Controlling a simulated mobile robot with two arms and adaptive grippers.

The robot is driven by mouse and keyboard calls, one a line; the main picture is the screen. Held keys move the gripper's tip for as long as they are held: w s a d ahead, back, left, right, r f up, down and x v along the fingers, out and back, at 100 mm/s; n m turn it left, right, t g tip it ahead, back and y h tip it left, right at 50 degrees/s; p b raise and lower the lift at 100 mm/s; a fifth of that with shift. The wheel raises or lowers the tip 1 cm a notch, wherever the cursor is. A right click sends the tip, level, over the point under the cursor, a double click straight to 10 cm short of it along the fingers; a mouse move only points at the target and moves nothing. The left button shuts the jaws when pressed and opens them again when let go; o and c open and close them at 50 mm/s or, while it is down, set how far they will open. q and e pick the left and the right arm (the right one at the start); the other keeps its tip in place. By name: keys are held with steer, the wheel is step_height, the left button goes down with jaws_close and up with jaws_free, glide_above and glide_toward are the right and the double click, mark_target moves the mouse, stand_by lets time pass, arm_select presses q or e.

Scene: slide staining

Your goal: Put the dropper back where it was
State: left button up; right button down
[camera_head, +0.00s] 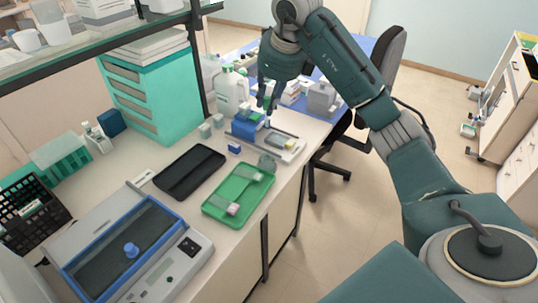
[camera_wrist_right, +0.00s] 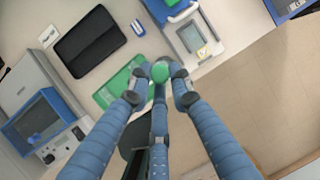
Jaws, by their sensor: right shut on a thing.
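My right gripper (camera_head: 267,98) hangs over the back part of the bench, above the blue-and-white device. The dropper's lower part is hidden or too small to make out. A green tray (camera_head: 211,209) with small pieces in it lies at the bench's front edge; it also shows in the wrist view (camera_wrist_right: 112,90). My left gripper is not in view.
A black tray (camera_head: 188,172) lies left of the green tray. The blue-and-white device (camera_head: 247,123) stands behind, near white bottles (camera_head: 231,91). A grey machine with a blue-framed lid (camera_head: 128,250) fills the near left. Teal drawers (camera_head: 148,95) stand at the back.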

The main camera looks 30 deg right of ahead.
step_height(320, 180, down, 11)
steer(key=shift+a+r+p, duration=0.1)
steer(key=shift+a+p, duration=0.05)
steer(key=shift+p, duration=0.75)
steer(key=shift+f, duration=0.35)
step_height(320, 180, down, 3)
steer(key=shift+f+p, duration=0.1)
steer(key=shift+p, duration=0.3)
steer(key=shift+f, duration=0.2)
steer(key=shift+f+b, duration=0.45)
steer(key=c, duration=1.6)
jaws_free()
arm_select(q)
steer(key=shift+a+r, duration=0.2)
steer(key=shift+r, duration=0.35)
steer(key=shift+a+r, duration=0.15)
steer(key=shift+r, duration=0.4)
